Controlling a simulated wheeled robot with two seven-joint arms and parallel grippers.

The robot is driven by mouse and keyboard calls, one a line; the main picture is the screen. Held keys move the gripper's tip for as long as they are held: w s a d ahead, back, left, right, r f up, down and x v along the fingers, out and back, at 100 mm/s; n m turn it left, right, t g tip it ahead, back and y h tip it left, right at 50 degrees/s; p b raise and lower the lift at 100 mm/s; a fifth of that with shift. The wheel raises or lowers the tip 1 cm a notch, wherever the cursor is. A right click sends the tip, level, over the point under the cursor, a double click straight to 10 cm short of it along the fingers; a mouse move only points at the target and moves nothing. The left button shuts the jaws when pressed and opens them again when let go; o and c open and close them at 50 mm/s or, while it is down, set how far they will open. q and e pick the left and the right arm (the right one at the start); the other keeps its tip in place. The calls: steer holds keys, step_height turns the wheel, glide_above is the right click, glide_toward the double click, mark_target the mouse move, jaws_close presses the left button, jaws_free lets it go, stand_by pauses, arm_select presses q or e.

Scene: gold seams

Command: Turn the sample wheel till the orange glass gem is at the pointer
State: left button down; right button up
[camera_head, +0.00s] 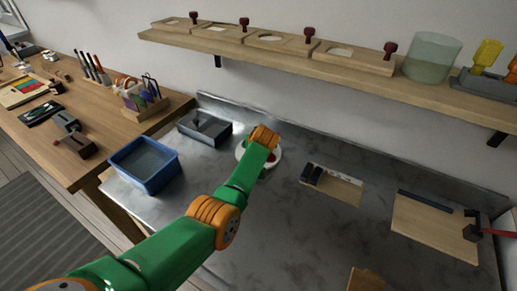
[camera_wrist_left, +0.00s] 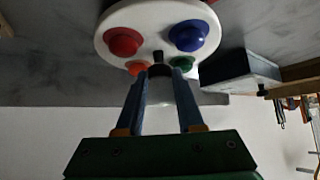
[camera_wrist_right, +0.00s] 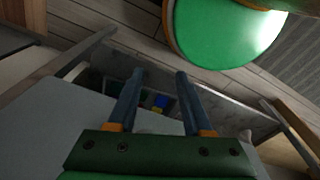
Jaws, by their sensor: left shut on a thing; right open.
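The sample wheel (camera_head: 276,158) is a white disc on the grey bench, largely hidden behind my left arm in the head view. In the left wrist view the wheel (camera_wrist_left: 155,18) carries a red gem (camera_wrist_left: 123,41), a blue gem (camera_wrist_left: 188,35), a small green gem (camera_wrist_left: 183,63) and an orange-red gem (camera_wrist_left: 138,68) near the rim by the left finger. My left gripper (camera_wrist_left: 158,70) is shut on a small dark peg (camera_wrist_left: 158,56) at the wheel's rim. I cannot make out the pointer. My right gripper (camera_wrist_right: 159,72) is open and empty, away from the wheel.
A blue bin (camera_head: 145,165) and a dark grey box (camera_head: 204,128) stand left of the wheel. A tray with dark blocks (camera_head: 332,184) and a wooden board (camera_head: 435,228) lie to the right. The bench's front middle is mostly clear.

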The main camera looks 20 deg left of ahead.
arm_select(q)
steer(key=shift+w+d+f+n+g+y+b, duration=0.15)
steer(key=shift+n+y+b, duration=0.25)
steer(key=shift+b, duration=0.55)
steer(key=shift+s+a+f+n+g+y+b, duration=0.1)
steer(key=shift+n+g+y+b, duration=0.1)
steer(key=shift+n+b, duration=0.55)
steer(key=shift+d+r+n+g+y+b, duration=0.1)
steer(key=shift+r+n+g+y+b, duration=0.25)
steer(key=shift+b, duration=1.35)
steer(key=c, duration=0.5)
jaws_free()
steer(key=shift+w+f, duration=0.1)
steer(key=shift+s+d+r, duration=0.15)
steer(key=shift+s+r, duration=0.05)
steer(key=shift+r, duration=0.15)
steer(key=v, duration=0.6)
steer(key=shift+s+d, duration=0.1)
steer(key=shift+s, duration=0.05)
